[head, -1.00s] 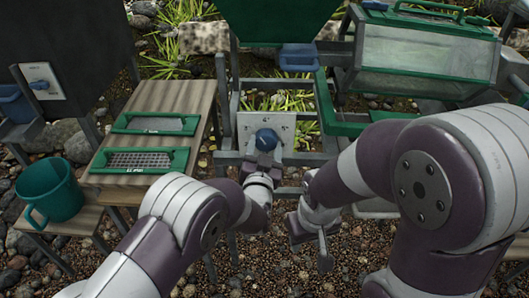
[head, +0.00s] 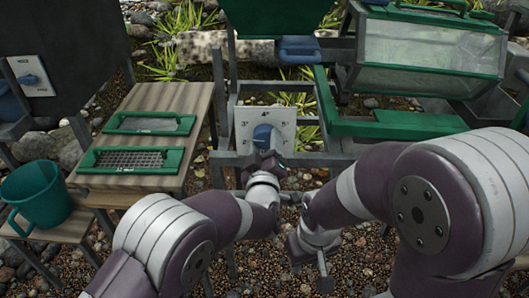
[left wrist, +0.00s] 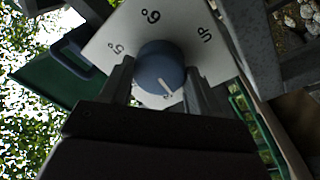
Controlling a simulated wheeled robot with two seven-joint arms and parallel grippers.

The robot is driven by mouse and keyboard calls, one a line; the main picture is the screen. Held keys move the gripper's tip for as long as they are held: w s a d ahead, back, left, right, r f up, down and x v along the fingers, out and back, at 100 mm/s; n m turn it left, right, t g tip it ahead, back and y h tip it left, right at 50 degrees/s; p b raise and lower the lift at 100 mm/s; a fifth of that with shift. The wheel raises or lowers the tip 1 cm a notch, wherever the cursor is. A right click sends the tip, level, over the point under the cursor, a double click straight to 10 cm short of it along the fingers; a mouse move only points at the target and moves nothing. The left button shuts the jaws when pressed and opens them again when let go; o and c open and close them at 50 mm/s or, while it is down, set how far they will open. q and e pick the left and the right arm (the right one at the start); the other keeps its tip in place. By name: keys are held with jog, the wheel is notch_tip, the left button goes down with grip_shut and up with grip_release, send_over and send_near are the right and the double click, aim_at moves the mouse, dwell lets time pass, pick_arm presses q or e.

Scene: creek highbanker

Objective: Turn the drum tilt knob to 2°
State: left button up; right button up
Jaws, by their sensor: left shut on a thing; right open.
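The blue drum tilt knob (head: 264,138) sits on a white dial plate (head: 288,113) with degree marks, on the grey frame in the middle of the head view. My left gripper (head: 265,158) is at the knob from below, shut on it. In the left wrist view the knob (left wrist: 158,68) lies between my two fingers. Its white pointer line points down and slightly right there, towards a mark that is partly hidden; I cannot read which. Other marks on the plate (left wrist: 184,22) are readable only in part. My right gripper (head: 315,248) is open and empty, lower right of the dial.
A wooden table (head: 192,102) with two green-framed screens (head: 130,160) stands at the left. A green bucket (head: 38,198) is beside it. A clear-sided drum box (head: 430,55) and green frame rails (head: 395,127) are at the right. Rocky ground lies below.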

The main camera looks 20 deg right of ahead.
pick_arm(q)
jog(key=n+b, duration=0.2)
jog(key=n, duration=0.1)
jog(key=n+b, duration=0.1)
jog(key=shift+f+n+y, duration=0.25)
jog(key=shift+n+y, duration=0.05)
jog(key=shift+d+r+n+y+b, duration=0.15)
jog(key=shift+n+y+b, duration=0.25)
jog(key=shift+n+b, duration=1)
jog(key=o, duration=1.1)
jog(key=shift+r, duration=0.1)
jog(key=shift+c, duration=0.2)
